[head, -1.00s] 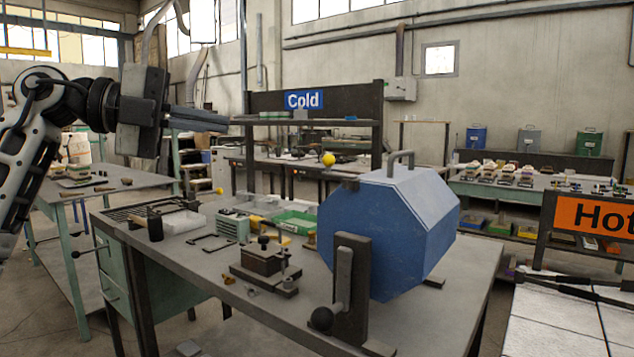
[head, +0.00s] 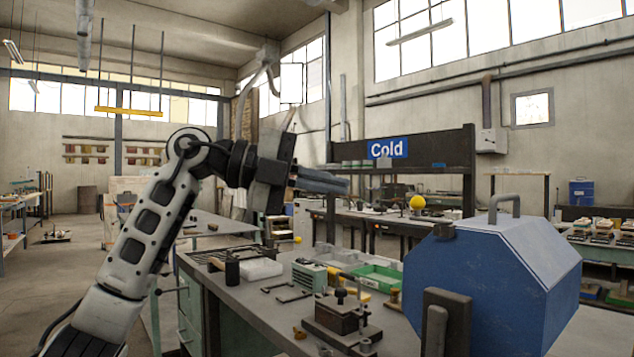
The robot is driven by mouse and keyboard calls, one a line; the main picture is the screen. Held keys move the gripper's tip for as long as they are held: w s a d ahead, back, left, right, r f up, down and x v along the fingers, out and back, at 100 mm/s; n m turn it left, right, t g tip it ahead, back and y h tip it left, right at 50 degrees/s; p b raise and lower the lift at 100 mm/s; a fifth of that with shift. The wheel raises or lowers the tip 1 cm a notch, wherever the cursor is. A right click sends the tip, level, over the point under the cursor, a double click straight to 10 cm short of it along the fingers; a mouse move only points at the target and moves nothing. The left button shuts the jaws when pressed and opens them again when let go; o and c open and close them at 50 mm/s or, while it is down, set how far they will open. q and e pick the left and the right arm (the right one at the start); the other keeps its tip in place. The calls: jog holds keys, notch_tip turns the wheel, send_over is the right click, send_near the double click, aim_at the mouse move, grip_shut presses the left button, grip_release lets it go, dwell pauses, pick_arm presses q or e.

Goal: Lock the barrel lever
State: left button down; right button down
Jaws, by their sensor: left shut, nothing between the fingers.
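My right gripper is not in view.
A dark rack with a blue "Cold" sign (head: 387,148) stands behind. Open floor (head: 60,275) lies to the left.

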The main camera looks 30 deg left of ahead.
aim_at(412, 201)
pick_arm(q)
jog(key=x, duration=0.9)
jog(key=shift+w+d, duration=0.1)
jog(key=shift+d, duration=0.1)
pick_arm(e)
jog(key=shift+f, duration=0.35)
